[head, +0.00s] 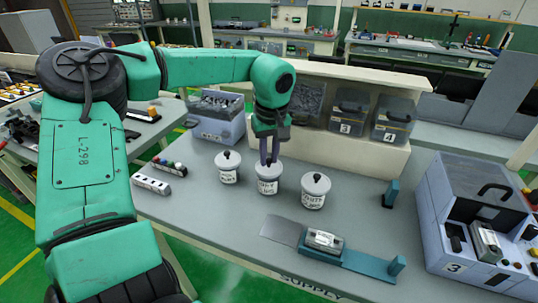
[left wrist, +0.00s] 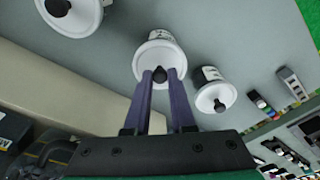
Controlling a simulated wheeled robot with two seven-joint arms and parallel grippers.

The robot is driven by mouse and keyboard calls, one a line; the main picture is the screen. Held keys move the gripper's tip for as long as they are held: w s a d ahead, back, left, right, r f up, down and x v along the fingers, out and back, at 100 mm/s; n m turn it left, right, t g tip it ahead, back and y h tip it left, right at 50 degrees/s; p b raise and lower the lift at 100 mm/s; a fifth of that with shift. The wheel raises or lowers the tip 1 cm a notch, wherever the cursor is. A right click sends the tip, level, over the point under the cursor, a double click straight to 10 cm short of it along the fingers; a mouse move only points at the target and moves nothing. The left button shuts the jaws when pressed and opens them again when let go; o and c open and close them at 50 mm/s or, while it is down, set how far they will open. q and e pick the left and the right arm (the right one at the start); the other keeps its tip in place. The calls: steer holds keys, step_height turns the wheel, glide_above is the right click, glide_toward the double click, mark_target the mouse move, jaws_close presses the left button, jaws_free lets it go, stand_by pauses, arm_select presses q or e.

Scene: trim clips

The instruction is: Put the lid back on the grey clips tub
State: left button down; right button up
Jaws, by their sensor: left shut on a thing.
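Three small white tubs with labels stand in a row on the grey bench: a left tub (head: 228,175), a middle tub (head: 267,187) and a right tub (head: 313,199). The label words are too small to read surely. My left gripper (head: 268,160) points down over the middle tub, its fingers shut on the dark knob of the white lid (left wrist: 158,50) there. The lid is at the tub's mouth; I cannot tell whether it is fully seated. The left tub and the right tub have lids with black knobs. My right gripper is not in view.
A clear-sided bin (head: 217,128) and a cream shelf (head: 330,150) with boxes stand behind the tubs. A teal fixture (head: 350,262) holding a metal part lies in front. A grey-blue case (head: 470,215) stands at the right. A small white block strip (head: 151,184) lies left.

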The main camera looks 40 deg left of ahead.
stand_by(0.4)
arm_select(q)
steer(key=shift+c, duration=1)
jaws_free()
step_height(320, 180, up, 7)
steer(key=p, duration=0.6)
jaws_close()
steer(key=shift+f, duration=0.15)
stand_by(0.9)
steer(key=shift+f+b, duration=2.4)
steer(key=shift+f, duration=0.65)
